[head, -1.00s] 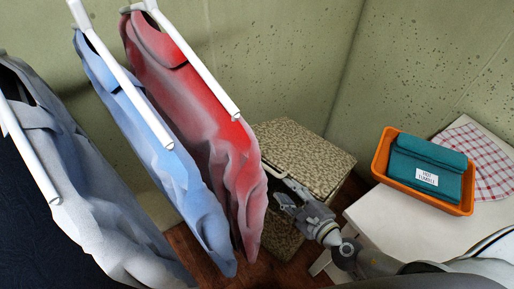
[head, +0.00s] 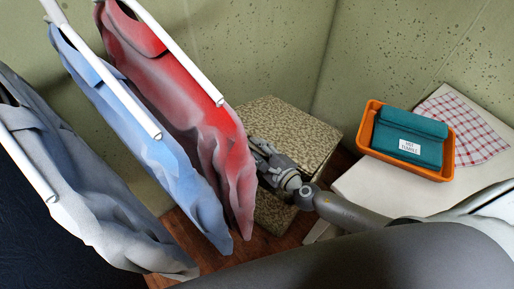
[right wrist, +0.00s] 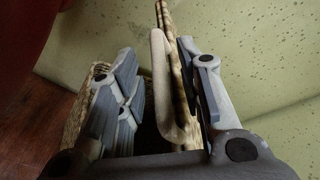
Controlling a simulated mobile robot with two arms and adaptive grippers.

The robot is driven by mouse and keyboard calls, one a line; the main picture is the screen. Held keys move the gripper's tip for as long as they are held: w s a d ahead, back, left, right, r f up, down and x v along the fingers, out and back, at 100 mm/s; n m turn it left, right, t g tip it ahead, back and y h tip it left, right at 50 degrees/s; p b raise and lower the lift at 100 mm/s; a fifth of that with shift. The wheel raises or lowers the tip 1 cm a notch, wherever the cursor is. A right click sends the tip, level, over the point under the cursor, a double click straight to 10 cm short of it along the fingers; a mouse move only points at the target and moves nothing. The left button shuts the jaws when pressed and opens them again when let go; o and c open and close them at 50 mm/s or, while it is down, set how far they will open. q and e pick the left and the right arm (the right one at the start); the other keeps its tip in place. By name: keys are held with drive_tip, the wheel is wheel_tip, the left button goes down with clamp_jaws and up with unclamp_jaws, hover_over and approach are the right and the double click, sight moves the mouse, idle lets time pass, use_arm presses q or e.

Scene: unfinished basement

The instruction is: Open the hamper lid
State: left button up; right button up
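The hamper (head: 281,217) stands in the corner, with a speckled tan lid (head: 300,132) over it. In the head view the lid looks roughly level. My right gripper (head: 258,153) is at the hamper's near left edge, beside the red garment. In the right wrist view my right gripper (right wrist: 165,88) has its fingers apart, with a pale loop handle (right wrist: 158,88) between them. The lid (right wrist: 179,68) shows edge-on there, close to the right finger. A dark strip lies between it and the hamper's side; I cannot tell if it is a gap. My left gripper is out of view.
Red (head: 180,85), blue (head: 150,135) and grey (head: 80,190) garments hang left of the hamper on white rods. A white table (head: 372,195) on the right holds an orange bin (head: 449,160) with a teal folded cloth, and a checked cloth (head: 470,130).

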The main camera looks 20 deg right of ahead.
drive_tip(key=shift+w, duration=0.2)
clamp_jaws()
idle(0.3)
